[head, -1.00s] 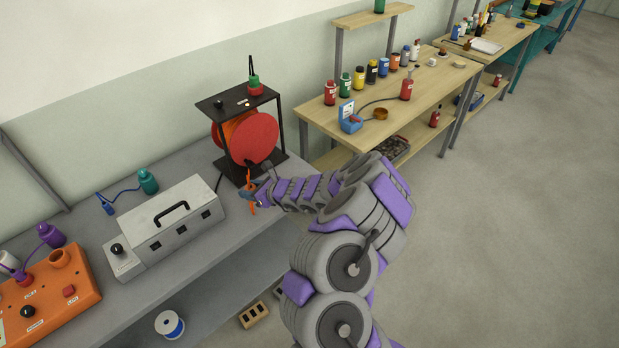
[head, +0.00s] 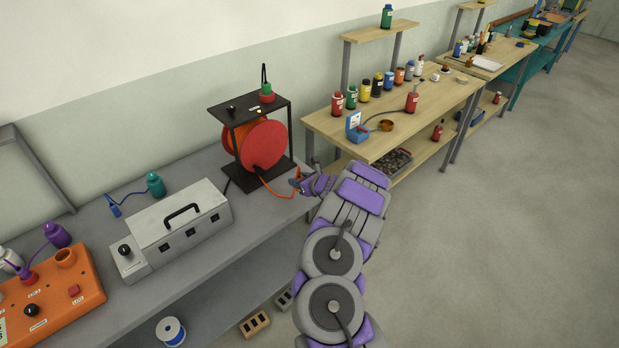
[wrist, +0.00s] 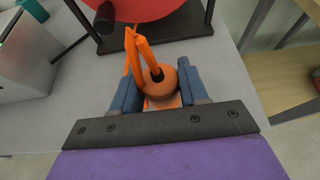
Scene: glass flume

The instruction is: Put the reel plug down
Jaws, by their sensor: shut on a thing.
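The reel plug (wrist: 163,82) is an orange round body with a dark hole, on an orange cable (wrist: 138,50). My gripper (wrist: 158,92) is shut on it, with a blue finger on either side. In the head view my gripper (head: 301,182) is at the right end of the grey bench (head: 200,277), just right of the cable reel (head: 265,144). The reel is red and orange in a black frame. Its cable (head: 266,191) runs from the frame's foot to my gripper. The plug is small there and partly hidden by the fingers. I cannot tell whether it touches the bench.
A grey box (head: 172,231) with a black handle and an orange control box (head: 52,296) stand left on the bench. A wooden table (head: 440,95) with several bottles stands to the right. The bench strip in front of the reel is mostly clear.

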